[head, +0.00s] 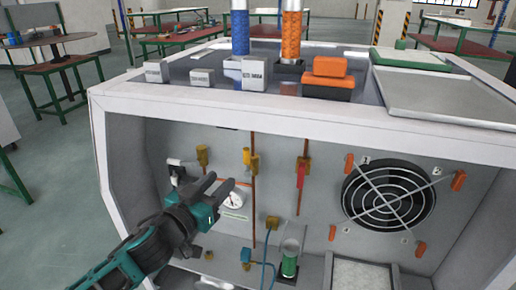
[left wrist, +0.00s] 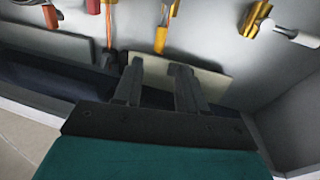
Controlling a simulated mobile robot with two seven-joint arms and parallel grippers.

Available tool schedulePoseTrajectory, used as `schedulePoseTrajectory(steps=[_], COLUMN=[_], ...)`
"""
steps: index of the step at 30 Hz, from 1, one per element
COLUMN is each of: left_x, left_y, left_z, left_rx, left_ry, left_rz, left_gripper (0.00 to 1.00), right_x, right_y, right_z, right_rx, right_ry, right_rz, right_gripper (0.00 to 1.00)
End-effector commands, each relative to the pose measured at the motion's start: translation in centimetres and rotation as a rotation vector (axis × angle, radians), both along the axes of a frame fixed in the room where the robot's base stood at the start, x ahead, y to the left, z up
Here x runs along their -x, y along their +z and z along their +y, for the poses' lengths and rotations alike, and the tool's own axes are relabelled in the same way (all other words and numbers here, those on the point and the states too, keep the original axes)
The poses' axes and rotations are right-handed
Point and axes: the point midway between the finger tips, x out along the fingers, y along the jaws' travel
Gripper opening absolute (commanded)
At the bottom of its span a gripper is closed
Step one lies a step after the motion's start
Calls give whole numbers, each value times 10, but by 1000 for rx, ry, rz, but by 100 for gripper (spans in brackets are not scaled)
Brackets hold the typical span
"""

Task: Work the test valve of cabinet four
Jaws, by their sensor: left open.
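The open white cabinet (head: 128,115) has several small valves on its grey back panel. One at the left is a brass-yellow valve (head: 203,156), near a white and black fitting (head: 176,170). A yellow-handled valve (head: 251,163) sits on a copper pipe, and a red-handled valve (head: 301,176) is to its right. No readable label shows which is the test valve. My left gripper (head: 222,187) is open and empty in front of the panel, partly covering a round gauge (head: 235,200). The left wrist view shows its two fingers (left wrist: 160,75) apart, with yellow fittings (left wrist: 256,20) beyond. My right gripper is not in view.
A round fan grille (head: 389,195) with orange corner pieces fills the panel's right side. Below the valves are a green-bottomed glass cylinder (head: 289,262) and a blue hose (head: 268,270). Blocks and an orange-black case (head: 328,78) lie on the cabinet top. Workbenches stand behind.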

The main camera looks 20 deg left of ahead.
Motion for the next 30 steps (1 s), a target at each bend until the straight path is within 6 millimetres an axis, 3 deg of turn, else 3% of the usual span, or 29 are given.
schedulePoseTrajectory(steps=[8,24,30], left_x=[-17,-101,-120], left_y=[4,3,2], left_z=[-3,-23,-28], left_rx=[2,2,1], left_ry=[-1,-1,0], left_rz=[-8,-7,-6], left_gripper=[41,41,41], right_x=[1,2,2], right_y=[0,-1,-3], right_z=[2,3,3], right_rx=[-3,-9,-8], right_ry=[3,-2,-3], right_rz=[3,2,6], right_gripper=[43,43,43])
